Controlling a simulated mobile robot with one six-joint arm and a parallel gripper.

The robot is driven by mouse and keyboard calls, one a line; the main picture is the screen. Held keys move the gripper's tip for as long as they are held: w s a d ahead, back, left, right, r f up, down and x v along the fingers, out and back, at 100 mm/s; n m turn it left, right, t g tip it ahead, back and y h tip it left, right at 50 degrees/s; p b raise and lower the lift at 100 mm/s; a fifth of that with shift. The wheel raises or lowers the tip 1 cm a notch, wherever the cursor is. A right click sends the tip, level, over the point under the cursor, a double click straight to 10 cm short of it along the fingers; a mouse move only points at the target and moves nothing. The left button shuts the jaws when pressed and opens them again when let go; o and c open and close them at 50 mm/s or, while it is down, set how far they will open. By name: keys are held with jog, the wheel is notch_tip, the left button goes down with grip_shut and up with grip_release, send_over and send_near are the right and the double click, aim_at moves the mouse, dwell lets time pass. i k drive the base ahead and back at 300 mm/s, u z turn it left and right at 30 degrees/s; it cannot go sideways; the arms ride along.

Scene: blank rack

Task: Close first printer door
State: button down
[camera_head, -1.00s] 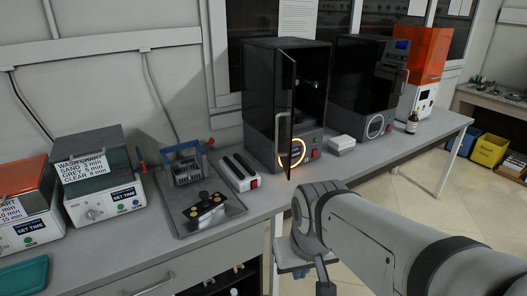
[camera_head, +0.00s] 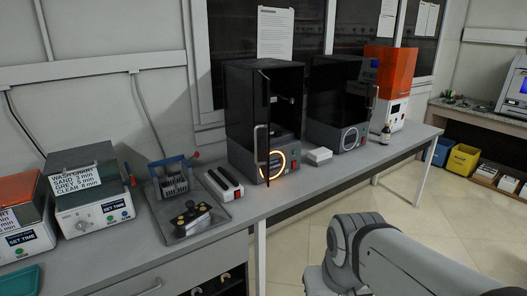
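The first printer (camera_head: 235,110) is a dark box-shaped machine on the bench with a glowing ring at its base. My arm (camera_head: 375,250) reaches in from the lower right, in front of the bench and apart from the door. My gripper is out of the frame.
The grey bench (camera_head: 285,190) runs along the wall. A white box (camera_head: 319,156) sits between the printers, and a tray (camera_head: 190,222) with tools lies to the left. An orange-topped machine (camera_head: 390,75) stands at the far end. Open floor (camera_head: 440,215) lies to the right.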

aim_at(262, 84)
jog(key=z, duration=0.05)
jog(key=i, duration=1)
jog(key=z, duration=0.05)
